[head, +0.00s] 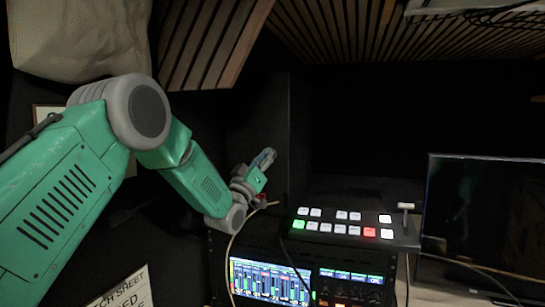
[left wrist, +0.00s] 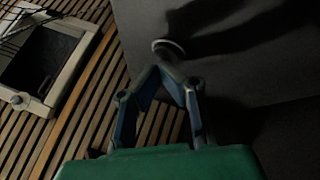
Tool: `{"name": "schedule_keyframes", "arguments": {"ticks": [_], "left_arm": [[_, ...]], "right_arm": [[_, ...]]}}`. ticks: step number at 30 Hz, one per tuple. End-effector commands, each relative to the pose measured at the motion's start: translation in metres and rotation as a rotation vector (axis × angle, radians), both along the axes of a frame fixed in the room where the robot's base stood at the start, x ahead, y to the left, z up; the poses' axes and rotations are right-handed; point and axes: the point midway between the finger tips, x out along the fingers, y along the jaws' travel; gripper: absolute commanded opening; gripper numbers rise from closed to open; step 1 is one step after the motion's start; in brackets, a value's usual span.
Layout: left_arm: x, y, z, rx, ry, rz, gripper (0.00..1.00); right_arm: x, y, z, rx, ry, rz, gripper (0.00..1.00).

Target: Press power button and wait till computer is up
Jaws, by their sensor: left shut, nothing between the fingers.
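My left gripper (head: 265,158) reaches in from the left, in front of a dark upright panel. In the left wrist view my left gripper (left wrist: 168,72) is shut and empty, its fingertips together. Just beyond the tips is a small round button with a pale rim (left wrist: 168,48) on the dark grey panel (left wrist: 230,65). I cannot tell whether the tips touch it. In the head view the button is not distinguishable. The computer screen (head: 485,220) at the right is dark. My right gripper is not in view.
A switcher panel (head: 345,228) with lit white, green and red keys stands below the gripper. Under it are a lit mixer display (head: 268,281) and cables. A beige bag (head: 80,38) is at upper left. Slatted wood (head: 210,45) covers the upper wall.

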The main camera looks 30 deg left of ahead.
Motion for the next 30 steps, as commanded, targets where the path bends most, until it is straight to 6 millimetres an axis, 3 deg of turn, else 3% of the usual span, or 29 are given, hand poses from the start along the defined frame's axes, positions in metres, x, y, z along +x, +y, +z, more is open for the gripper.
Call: {"name": "schedule_keyframes", "arguments": {"ticks": [30], "left_arm": [[0.0066, -0.0011, 0.0, 0.0, 0.0, -0.002, 0.0]], "right_arm": [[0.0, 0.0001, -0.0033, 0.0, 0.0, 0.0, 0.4]]}}
